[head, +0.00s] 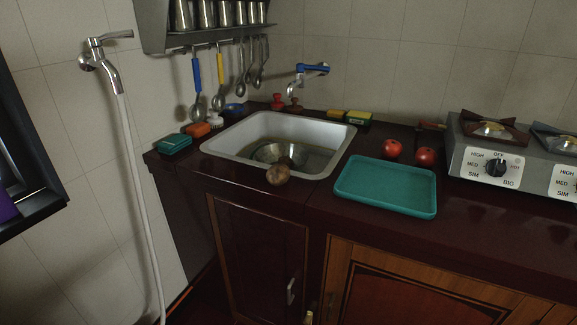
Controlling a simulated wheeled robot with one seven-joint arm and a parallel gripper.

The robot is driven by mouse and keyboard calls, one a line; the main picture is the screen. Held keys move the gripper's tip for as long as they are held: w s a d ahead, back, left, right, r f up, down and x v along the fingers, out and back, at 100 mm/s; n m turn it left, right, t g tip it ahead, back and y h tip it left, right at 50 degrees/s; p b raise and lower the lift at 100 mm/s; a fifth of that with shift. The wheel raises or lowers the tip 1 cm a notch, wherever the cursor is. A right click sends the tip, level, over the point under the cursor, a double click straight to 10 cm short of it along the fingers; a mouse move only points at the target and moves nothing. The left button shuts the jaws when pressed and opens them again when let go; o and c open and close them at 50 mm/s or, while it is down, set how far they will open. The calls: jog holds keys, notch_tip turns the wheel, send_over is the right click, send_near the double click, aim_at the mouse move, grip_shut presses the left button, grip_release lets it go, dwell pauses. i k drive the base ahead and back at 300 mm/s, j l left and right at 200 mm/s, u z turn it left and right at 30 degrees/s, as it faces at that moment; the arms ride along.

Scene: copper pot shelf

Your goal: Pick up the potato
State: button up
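The potato (278,175) is a round brown lump on the dark counter, at the front rim of the sink (222,148). It appears to rest on the narrow strip between the basin and the counter's front edge. A steel bowl (266,152) sits inside the sink behind it, with a dark brownish shape beside the bowl that I cannot make out. My gripper is not in view.
A teal tray (387,207) lies right of the potato, with two tomatoes (392,148) (426,156) behind it. A gas stove (495,168) stands at the right. A faucet (304,74) overhangs the sink. Cabinet doors (260,250) drop below the counter edge.

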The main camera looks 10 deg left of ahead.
aim_at(279, 174)
jog(key=i+j, duration=0.1)
jog(key=i, duration=0.4)
jog(key=i+j, duration=0.1)
jog(key=i, duration=0.4)
jog(key=i+l, duration=0.2)
jog(key=i, duration=0.3)
